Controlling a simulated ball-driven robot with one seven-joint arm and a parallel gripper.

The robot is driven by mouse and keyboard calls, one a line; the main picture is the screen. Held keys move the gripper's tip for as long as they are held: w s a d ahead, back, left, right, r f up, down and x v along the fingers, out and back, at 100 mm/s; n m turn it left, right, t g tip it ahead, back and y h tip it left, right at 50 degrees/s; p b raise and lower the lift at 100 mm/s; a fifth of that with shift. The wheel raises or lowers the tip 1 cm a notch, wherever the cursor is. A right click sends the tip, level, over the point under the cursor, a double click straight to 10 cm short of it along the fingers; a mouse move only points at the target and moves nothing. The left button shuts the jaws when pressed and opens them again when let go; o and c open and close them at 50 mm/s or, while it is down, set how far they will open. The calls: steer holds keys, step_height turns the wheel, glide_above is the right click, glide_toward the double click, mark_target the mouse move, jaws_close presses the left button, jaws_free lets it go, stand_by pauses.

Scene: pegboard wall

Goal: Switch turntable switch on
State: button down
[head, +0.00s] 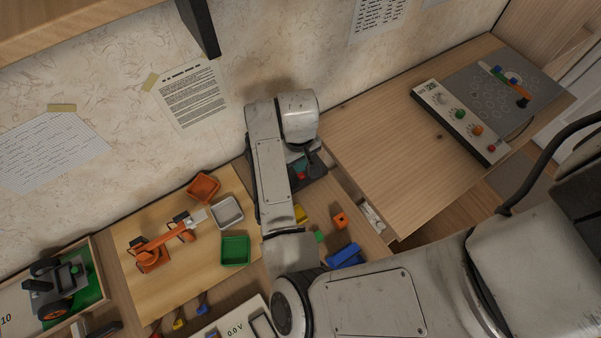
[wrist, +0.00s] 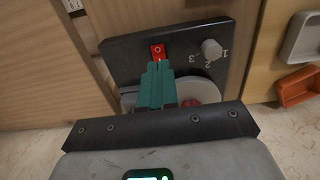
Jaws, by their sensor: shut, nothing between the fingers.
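The turntable is a dark box; its base (wrist: 130,48) fills the middle of the wrist view, and it shows partly behind my arm in the head view (head: 318,170). The light disc (wrist: 200,90) is partly hidden behind my gripper. My gripper (wrist: 157,65) has teal fingers, shut and empty, with the tips just below the switch in the picture. I cannot tell whether they touch it. In the head view the gripper (head: 298,162) is mostly hidden by my arm.
A white tray (wrist: 302,35) and an orange tray (wrist: 300,88) lie right of the turntable in the wrist view. A wooden cabinet (head: 400,150) stands close on the other side.

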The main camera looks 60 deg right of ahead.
steer(key=shift+f+b, duration=0.65)
steer(key=shift+f, duration=0.35)
stand_by(0.5)
steer(key=shift+r, duration=0.15)
step_height(320, 180, up, 7)
steer(key=p, duration=0.7)
stand_by(0.6)
steer(key=shift+d, duration=0.4)
steer(key=d+r+t+h+b, duration=0.2)
steer(key=d+r+h, duration=0.3)
steer(key=d, duration=0.5)
steer(key=s+a+f+n+y+b, duration=0.1)
steer(key=s+a+f+n+y, duration=0.1)
steer(key=s+a+f, duration=0.2)
steer(key=s+a+f+n+g+y+b, duration=0.1)
steer(key=s+a+f, duration=0.3)
steer(key=s+a, duration=0.6)
steer(key=a+y+b, duration=0.1)
steer(key=a, duration=0.1)
steer(key=shift+s+a+n+y, duration=0.3)
steer(key=shift+n+y, duration=0.1)
